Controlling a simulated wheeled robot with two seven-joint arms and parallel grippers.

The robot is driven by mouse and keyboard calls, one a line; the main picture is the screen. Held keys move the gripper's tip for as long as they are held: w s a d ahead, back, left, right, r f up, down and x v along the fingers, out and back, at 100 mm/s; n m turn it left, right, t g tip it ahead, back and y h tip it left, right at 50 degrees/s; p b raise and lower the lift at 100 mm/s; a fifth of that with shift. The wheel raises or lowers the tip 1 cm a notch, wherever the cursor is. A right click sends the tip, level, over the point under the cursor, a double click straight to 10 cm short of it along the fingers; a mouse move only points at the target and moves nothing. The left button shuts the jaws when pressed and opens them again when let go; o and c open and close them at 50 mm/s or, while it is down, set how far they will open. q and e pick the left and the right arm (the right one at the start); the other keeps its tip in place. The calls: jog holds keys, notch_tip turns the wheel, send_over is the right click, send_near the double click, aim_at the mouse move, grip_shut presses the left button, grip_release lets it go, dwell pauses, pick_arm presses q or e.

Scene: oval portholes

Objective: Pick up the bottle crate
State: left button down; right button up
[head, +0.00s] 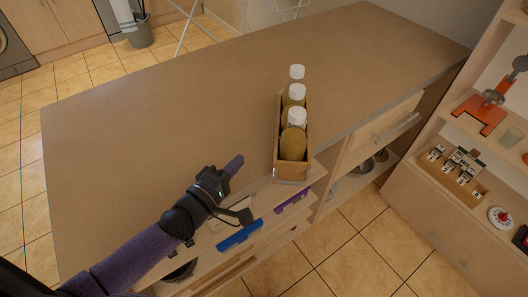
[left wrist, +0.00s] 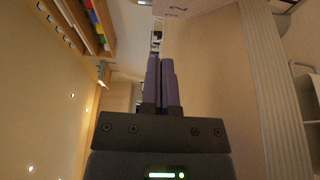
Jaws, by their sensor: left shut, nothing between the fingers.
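The bottle crate (head: 291,172) is a narrow open wooden box near the right edge of the counter. It holds a row of three bottles (head: 294,140) with white caps and yellowish-brown contents. My left gripper (head: 236,163) is shut and empty, left of the crate's near end and apart from it. In the left wrist view its purple fingers (left wrist: 160,72) lie together. A brown surface at the top of that view may be the crate's end, but it is cut off. My right gripper is not in view.
The brown counter (head: 150,120) is clear left of and behind the crate. Below its near edge are open shelves with a blue item (head: 239,237) and a purple item (head: 293,200). A shelf unit (head: 450,200) with small goods stands at the right, across a tiled floor gap.

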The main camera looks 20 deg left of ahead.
aim_at(275, 150)
pick_arm(q)
jog(key=x, duration=0.4)
jog(key=shift+b, duration=0.4)
jog(key=shift+w+d, duration=0.25)
jog(key=shift+d, duration=0.35)
jog(key=shift+w+d, duration=0.25)
jog(key=shift+d, duration=0.4)
jog(key=shift+w+d, duration=0.25)
jog(key=shift+d, duration=0.3)
jog(key=shift+w+d, duration=0.3)
jog(key=shift+d, duration=0.25)
jog(key=shift+w+d, duration=0.3)
jog(key=shift+d, duration=0.3)
